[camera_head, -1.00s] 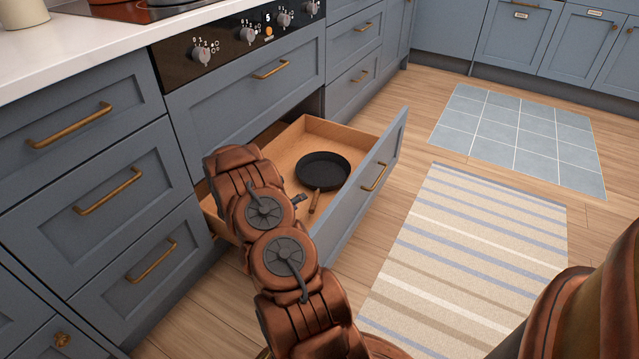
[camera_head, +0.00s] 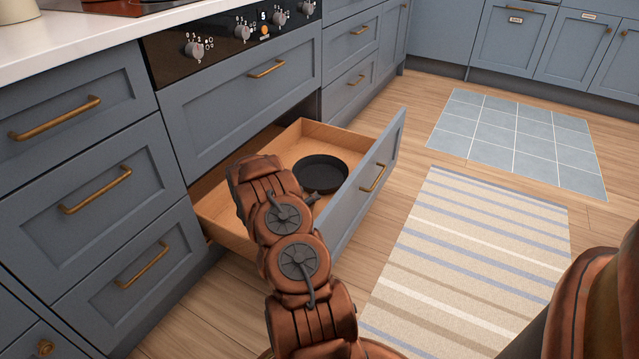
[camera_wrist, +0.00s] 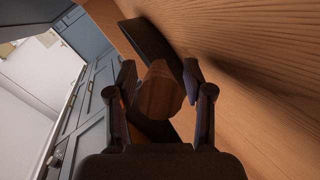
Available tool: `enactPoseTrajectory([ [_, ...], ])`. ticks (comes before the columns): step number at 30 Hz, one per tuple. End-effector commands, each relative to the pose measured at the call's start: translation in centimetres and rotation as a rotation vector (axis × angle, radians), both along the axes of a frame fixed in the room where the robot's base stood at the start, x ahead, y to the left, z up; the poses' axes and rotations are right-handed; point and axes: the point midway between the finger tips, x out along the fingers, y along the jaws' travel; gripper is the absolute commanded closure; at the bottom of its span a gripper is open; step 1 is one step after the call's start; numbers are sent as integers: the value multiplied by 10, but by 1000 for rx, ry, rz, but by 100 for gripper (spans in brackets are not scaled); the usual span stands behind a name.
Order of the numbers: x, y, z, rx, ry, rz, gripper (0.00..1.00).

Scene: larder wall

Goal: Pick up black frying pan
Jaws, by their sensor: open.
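The black frying pan (camera_head: 320,173) lies in the open wooden drawer (camera_head: 225,219) under the oven; my arm hides its handle in the head view. In the wrist view the pan's brown wooden handle (camera_wrist: 160,90) stands between the fingers of my gripper (camera_wrist: 160,86), with a gap on both sides. The dark pan body (camera_wrist: 152,42) shows beyond it. My gripper is open. In the head view the fingertips are mostly hidden behind my arm.
The drawer front (camera_head: 365,190) stands between the pan and the floor. Closed blue drawers (camera_head: 105,190) line the left. A striped rug (camera_head: 470,255) and a tiled mat (camera_head: 520,140) lie on the floor to the right.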

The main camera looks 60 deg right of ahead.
Motion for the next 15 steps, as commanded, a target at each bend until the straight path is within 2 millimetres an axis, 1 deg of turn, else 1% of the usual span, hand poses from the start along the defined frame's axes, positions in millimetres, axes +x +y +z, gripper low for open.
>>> enactPoseTrajectory([
  [3,0,-6,-2,-1,-2,0,48],
  [10,0,-6,-1,-1,-1,0,48],
  [11,0,-6,-1,-1,-1,0,50],
  [15,0,-6,-2,-1,-1,0,65],
])
